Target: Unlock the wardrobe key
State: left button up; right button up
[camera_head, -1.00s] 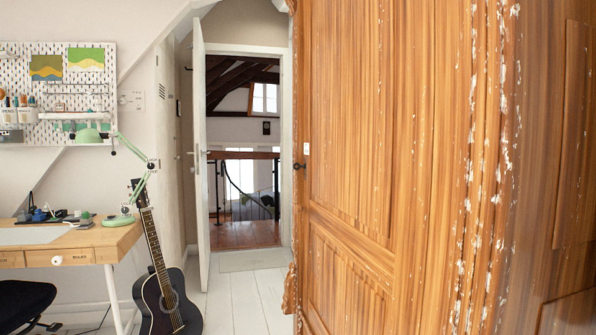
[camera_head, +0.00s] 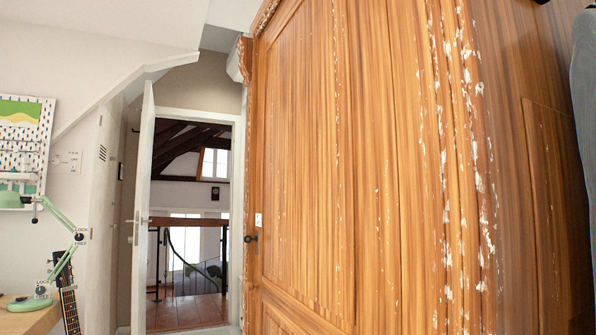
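The wooden wardrobe (camera_head: 385,170) fills the right half of the head view, its door panel facing left of me and its worn, paint-flecked corner edge nearer. A small dark key or knob (camera_head: 250,238) sits at the left edge of the wardrobe front, just below a small white plate (camera_head: 258,220). It is too small to tell the key's turn. Neither gripper shows. A dark grey rounded shape at the right edge may be part of my own arm, but I cannot be sure.
A white door (camera_head: 143,215) stands open to a landing with a dark railing. The desk (camera_head: 30,315) with a green lamp (camera_head: 60,220) and a guitar (camera_head: 67,295) are at the lower left. A pegboard (camera_head: 25,140) hangs on the left wall.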

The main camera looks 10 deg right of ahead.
aim_at(245, 240)
jog(key=i+j, duration=0.35)
jog(key=i+j+z, duration=0.1)
jog(key=i+j, duration=0.3)
jog(key=j, duration=0.15)
